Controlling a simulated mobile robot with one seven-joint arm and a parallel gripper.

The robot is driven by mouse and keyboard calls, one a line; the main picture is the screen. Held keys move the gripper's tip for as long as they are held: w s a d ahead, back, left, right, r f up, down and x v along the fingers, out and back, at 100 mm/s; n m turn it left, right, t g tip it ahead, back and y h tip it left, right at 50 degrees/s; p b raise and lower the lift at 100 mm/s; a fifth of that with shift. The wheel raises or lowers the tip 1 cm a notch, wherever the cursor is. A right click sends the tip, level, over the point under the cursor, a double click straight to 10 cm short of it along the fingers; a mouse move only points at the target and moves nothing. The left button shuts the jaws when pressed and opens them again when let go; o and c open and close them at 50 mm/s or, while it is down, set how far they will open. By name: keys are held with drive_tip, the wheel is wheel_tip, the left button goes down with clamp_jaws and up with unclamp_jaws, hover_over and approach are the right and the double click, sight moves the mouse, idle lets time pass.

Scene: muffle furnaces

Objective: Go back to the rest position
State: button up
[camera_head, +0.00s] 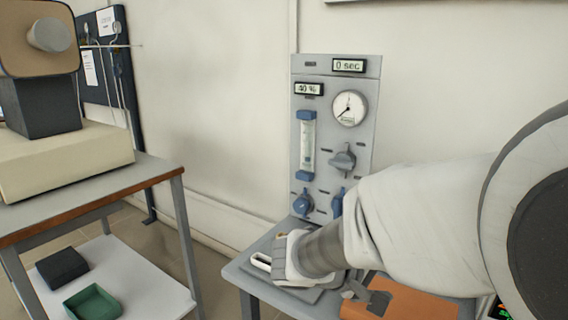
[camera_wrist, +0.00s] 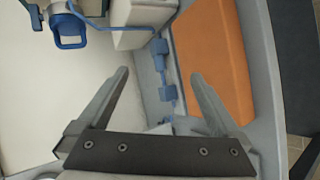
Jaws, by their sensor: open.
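My arm reaches in from the right in the head camera view, bent down over a small grey table (camera_head: 244,274). In the wrist view my gripper (camera_wrist: 160,80) is open, with its two grey fingers spread and nothing between them. An orange-topped object (camera_wrist: 218,55) lies beyond and beside the right finger. It also shows in the head view (camera_head: 420,302), below my arm and partly hidden by it. Whether the fingers touch anything cannot be told.
A grey control panel (camera_head: 325,130) with a gauge, knobs and displays stands behind the table by the wall. Blue fittings (camera_wrist: 168,92) and a blue loop (camera_wrist: 70,43) show in the wrist view. At left, a bench (camera_head: 150,172) carries a beige device (camera_head: 70,160).

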drive_tip(key=s+a+m+g+y, duration=0.2)
drive_tip(key=s+m+y, duration=0.2)
drive_tip(key=s+y, duration=0.65)
drive_tip(key=s+a+r+t+y, duration=0.1)
drive_tip(key=s+a+r+t, duration=0.2)
drive_tip(key=s+a+r, duration=0.1)
wheel_tip(320, 180, up, 22)
drive_tip(key=p, duration=2.3)
drive_tip(key=shift+r+p, duration=0.15)
drive_tip(key=shift+p, duration=0.2)
